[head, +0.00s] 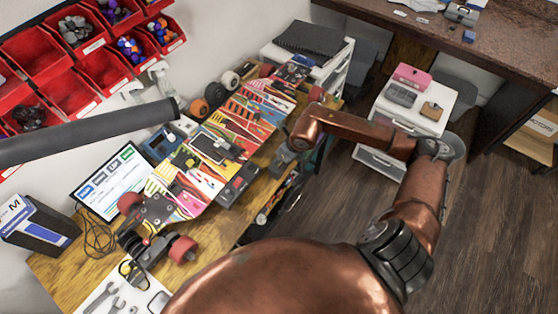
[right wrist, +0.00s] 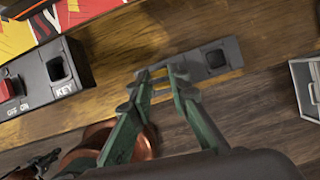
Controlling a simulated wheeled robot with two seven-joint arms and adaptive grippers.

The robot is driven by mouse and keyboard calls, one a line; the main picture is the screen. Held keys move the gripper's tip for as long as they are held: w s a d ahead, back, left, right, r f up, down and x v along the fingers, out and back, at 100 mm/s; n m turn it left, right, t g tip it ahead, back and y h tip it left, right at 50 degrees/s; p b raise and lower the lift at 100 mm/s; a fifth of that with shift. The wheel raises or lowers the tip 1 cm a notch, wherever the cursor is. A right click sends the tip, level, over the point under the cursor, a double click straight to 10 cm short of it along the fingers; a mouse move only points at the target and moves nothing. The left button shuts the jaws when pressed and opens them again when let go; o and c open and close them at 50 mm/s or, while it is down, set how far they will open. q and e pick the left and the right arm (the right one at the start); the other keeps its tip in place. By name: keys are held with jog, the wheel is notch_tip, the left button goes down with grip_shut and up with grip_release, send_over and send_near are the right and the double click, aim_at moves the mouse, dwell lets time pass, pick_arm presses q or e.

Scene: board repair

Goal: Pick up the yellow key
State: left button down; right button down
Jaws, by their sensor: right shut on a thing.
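In the right wrist view my right gripper (right wrist: 162,78) has its green-grey fingers closed in on a small thing at the table edge. In the head view my right gripper (head: 284,158) is small and dark at the table's right edge, and the key cannot be made out. My left gripper is not in view.
A black box with a red switch and a socket labelled KEY (right wrist: 56,68) stands left of the gripper. A colourful skateboard deck (head: 225,140) fills much of the wooden table. A white drawer unit (head: 405,115) stands right, across open floor.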

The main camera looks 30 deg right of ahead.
jog(key=s+a+r, duration=0.2)
jog(key=s+r, duration=1)
jog(key=s, duration=0.2)
jog(key=shift+p, duration=0.35)
jog(key=shift+w, duration=0.1)
